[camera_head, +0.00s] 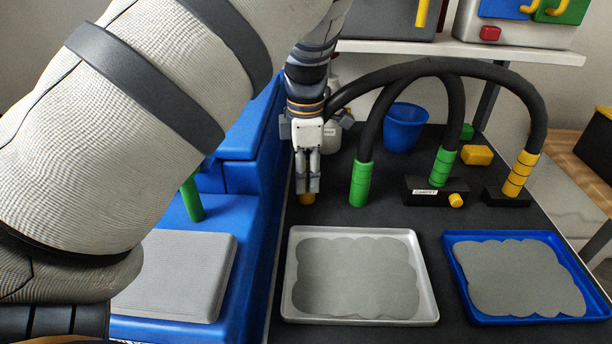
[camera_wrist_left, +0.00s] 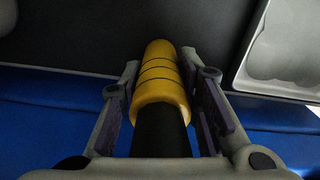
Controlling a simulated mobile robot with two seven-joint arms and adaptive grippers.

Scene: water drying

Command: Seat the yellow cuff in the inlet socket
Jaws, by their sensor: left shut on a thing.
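My left gripper (camera_head: 308,186) points down beside the blue machine's right edge and is shut on a black hose end with a yellow cuff (camera_head: 307,199). In the left wrist view the yellow cuff (camera_wrist_left: 160,82), with dark rings, lies between the fingers, pointing away from me, with black hose (camera_wrist_left: 160,135) behind it. In the head view the cuff is mostly hidden by the fingers, and I cannot tell whether it touches the dark surface. Another yellow cuff (camera_head: 523,174) stands upright in a black block at the right. I cannot identify the inlet socket for certain. My right gripper is not in view.
A green cuff (camera_head: 361,184) stands right of my gripper; another green cuff (camera_head: 442,167) sits in a labelled black block (camera_head: 425,195). Hoses arch overhead. A white tray (camera_head: 431,314) and blue tray (camera_head: 462,290) lie in front. A blue bucket (camera_head: 404,128) stands behind.

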